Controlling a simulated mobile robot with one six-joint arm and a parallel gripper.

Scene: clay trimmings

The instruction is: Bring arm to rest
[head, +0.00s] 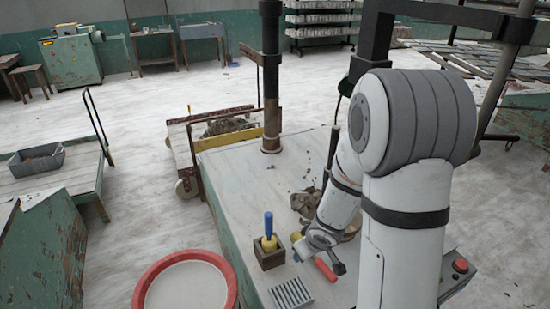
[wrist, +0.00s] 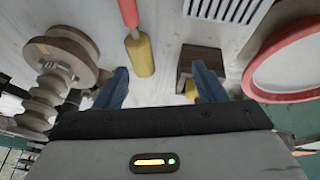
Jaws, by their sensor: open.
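My gripper (head: 319,262) hangs low over the front part of the bench top (head: 235,185), at the end of my bent white arm. In the wrist view my gripper (wrist: 163,85) shows two blue fingers spread apart, with nothing held between them. Beyond the fingers, a tool with a red and yellow handle (wrist: 140,55) lies on the bench. The red part of this tool (head: 325,270) also shows in the head view, close beside my gripper. My forearm hides part of the bench.
A wooden block (head: 269,256) holding a blue-handled tool (head: 268,224) stands left of my gripper. A slotted white rack (head: 291,294) lies in front. Brownish clay-like pieces (head: 305,200) sit behind. A red-rimmed basin (head: 147,281) stands left of the bench. A dark post (head: 271,100) rises behind.

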